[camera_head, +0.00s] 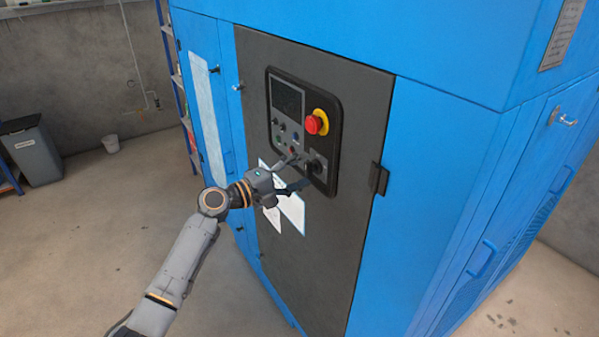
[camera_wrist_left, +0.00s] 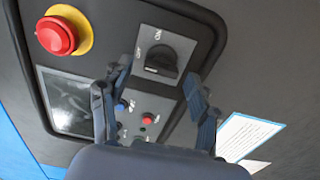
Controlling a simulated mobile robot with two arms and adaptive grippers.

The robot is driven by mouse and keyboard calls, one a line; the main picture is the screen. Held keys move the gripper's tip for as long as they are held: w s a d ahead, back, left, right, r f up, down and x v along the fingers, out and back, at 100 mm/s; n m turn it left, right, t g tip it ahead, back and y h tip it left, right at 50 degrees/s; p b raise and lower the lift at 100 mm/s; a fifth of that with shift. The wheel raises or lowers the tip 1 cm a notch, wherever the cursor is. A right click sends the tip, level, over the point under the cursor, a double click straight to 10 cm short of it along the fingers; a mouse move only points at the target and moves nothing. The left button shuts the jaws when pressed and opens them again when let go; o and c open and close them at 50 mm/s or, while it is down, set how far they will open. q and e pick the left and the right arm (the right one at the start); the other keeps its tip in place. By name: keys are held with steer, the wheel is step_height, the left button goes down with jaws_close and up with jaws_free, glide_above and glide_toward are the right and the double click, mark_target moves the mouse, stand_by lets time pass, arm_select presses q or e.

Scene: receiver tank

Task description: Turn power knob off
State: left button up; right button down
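The black power knob (camera_wrist_left: 161,61) sits on a grey plate marked ON and OFF in the left wrist view. It also shows at the lower right of the control panel in the head view (camera_head: 316,166). I cannot clearly tell which mark it points to. My left gripper (camera_head: 298,172) is open, in front of the panel's lower part. In the left wrist view its two fingers (camera_wrist_left: 156,78) are spread, one on each side of the knob's lower area, with nothing between them. They appear short of the knob. My right gripper is not in view.
A red emergency button (camera_head: 317,122) on a yellow collar is above the knob. A screen (camera_head: 287,100) and small buttons (camera_wrist_left: 147,119) are close by. White sheets (camera_head: 291,208) are on the dark door below. A door handle (camera_head: 379,179) juts out to the right.

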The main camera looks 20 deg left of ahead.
arm_select(q)
steer(key=v, duration=1.2)
steer(key=shift+f, duration=0.1)
